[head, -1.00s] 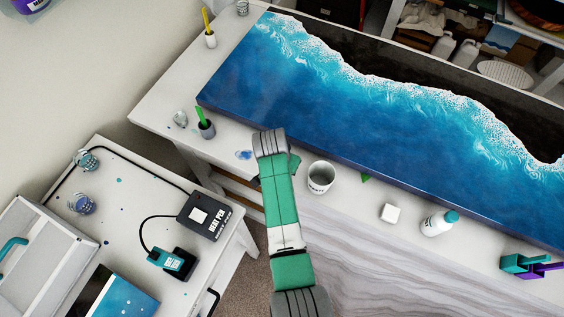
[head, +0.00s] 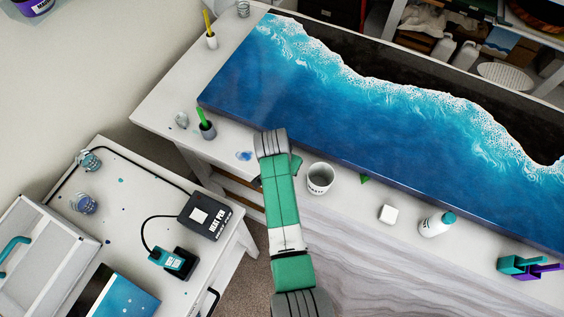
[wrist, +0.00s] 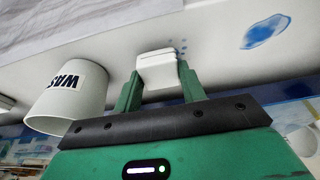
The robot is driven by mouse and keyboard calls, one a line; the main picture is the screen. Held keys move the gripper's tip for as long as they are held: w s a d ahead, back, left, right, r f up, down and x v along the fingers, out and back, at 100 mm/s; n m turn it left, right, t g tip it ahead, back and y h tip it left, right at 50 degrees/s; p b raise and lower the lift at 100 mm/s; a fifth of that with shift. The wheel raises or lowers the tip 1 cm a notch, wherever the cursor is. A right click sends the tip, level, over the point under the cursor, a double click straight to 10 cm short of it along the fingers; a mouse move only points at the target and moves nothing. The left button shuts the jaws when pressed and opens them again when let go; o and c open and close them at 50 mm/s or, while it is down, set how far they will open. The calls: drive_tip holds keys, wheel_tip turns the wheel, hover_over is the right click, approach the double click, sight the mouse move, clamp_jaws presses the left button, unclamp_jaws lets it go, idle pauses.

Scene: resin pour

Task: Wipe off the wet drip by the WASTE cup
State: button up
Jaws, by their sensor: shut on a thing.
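The white WASTE cup (head: 320,178) stands at the table's near edge, right of my arm's end; in the wrist view the cup (wrist: 68,98) is left of my gripper, with "WAS" readable. My gripper (wrist: 157,82) is shut on a white pad (wrist: 157,68), close over the white tabletop; whether it touches cannot be told. Small blue drip spots (wrist: 180,47) show right beside the pad. A larger blue blot (wrist: 267,30) lies farther right, also visible in the head view (head: 244,155). My wrist hides the fingers and pad in the head view.
The blue resin slab (head: 300,100) fills the table behind. A dark pot with a green stick (head: 207,128) stands left. A white block (head: 388,214) and a teal-capped bottle (head: 437,224) stand right. A side table with a heat pen box (head: 206,213) is at lower left.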

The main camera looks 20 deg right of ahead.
drive_tip(key=shift+w+a+r+p, duration=0.1)
drive_tip(key=shift+w+r+p, duration=0.05)
drive_tip(key=shift+r, duration=0.4)
drive_tip(key=shift+w+a+r+p, duration=0.1)
drive_tip(key=shift+r+p, duration=0.05)
drive_tip(key=shift+r, duration=0.35)
wheel_tip(320, 180, up, 5)
drive_tip(key=p, duration=0.4)
drive_tip(key=shift+p, duration=0.3)
drive_tip(key=s+a+r+n, duration=0.2)
drive_tip(key=s+a+n, duration=0.1)
drive_tip(key=a, duration=0.2)
drive_tip(key=s+a+r+n+t+y+p, duration=0.1)
drive_tip(key=s+a+r+n, duration=0.1)
drive_tip(key=a, duration=0.4)
drive_tip(key=s+a+r+n+y+p, duration=0.1)
drive_tip(key=s+a+r+n, duration=0.2)
drive_tip(key=s+a+n, duration=0.2)
drive_tip(key=shift+s+a, duration=0.45)
drive_tip(key=shift+a, duration=0.05)
drive_tip(key=shift+d, duration=0.1)
